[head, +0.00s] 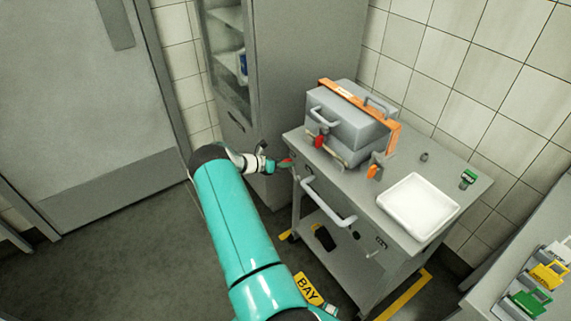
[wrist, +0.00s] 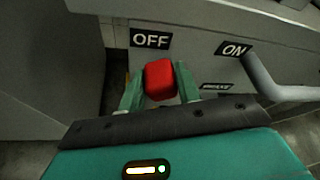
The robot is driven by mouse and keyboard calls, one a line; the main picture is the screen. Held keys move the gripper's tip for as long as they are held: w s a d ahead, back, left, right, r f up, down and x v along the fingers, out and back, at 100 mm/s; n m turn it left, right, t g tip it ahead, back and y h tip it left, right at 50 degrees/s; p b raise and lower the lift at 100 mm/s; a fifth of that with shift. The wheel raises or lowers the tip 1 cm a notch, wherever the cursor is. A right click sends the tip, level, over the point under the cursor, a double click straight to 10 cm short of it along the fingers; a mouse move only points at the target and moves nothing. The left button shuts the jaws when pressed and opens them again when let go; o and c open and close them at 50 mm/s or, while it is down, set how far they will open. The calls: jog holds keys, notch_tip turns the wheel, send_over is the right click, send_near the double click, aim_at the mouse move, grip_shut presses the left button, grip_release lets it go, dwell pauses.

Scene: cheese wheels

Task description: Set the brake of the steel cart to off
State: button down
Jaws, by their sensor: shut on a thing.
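The steel cart (head: 395,262) stands against the tiled wall in the head view. In the wrist view its side panel (wrist: 195,50) carries an OFF label (wrist: 151,39) at left and an ON label (wrist: 234,49) at right. The brake's red knob (wrist: 160,79) is between the fingers of my gripper (wrist: 159,88), which is shut on it. The knob sits just below the OFF label. In the head view my gripper (head: 284,163) is at the cart's left corner, with a bit of red at its tip. The lever behind the knob is hidden.
A grey push handle (head: 328,203) projects from the cart near my gripper. A grey case with an orange strap (head: 345,118) and a white tray (head: 418,207) are on top. A tall cabinet (head: 270,60) stands close behind. Open floor is at left.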

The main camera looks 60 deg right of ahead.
jog(key=shift+w+f, duration=0.1)
jog(key=shift+w, duration=0.05)
jog(key=c, duration=1)
grip_release()
jog(key=shift+d+f, duration=0.1)
jog(key=shift+d, duration=0.05)
jog(key=shift+c, duration=0.2)
jog(key=v, duration=1.4)
